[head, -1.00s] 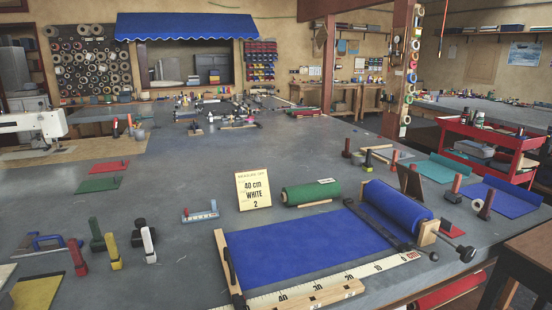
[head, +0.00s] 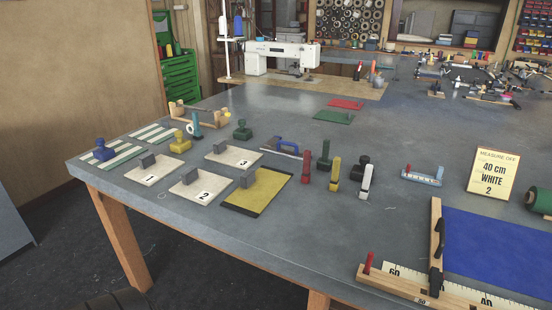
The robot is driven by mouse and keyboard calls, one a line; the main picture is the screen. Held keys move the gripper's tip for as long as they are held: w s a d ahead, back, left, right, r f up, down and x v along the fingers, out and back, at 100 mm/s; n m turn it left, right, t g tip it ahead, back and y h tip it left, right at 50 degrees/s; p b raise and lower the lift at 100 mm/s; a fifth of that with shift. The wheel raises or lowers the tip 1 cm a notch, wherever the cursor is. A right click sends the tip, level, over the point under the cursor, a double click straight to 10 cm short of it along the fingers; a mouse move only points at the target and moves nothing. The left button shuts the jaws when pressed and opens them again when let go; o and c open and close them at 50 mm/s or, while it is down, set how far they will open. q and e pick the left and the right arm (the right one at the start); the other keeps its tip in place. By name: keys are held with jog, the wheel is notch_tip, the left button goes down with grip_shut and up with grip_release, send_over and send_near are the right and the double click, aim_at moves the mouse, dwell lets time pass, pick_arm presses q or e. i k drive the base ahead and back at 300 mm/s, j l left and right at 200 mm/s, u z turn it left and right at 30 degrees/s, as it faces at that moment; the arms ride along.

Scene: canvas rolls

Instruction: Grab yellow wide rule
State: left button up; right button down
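A flat yellow piece (head: 262,190) with dark end edges lies near the table's front edge; a grey block handle (head: 247,179) appears at its left side. It is the only wide, flat yellow thing in view. A small upright yellow tool (head: 335,174) stands to its right, and a yellow knobbed piece (head: 180,143) sits farther left. I cannot tell from any marking which of these is called the rule. Neither of my grippers is in view.
White numbered plates with grey handles (head: 202,186) lie left of the yellow piece. Red (head: 307,166), green (head: 324,154) and white (head: 366,181) upright tools stand to its right. A wooden frame with blue canvas (head: 490,244) fills the right front. Grey table (head: 290,236) is bare in front.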

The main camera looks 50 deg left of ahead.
aim_at(257, 189)
jog(key=u, duration=1.45)
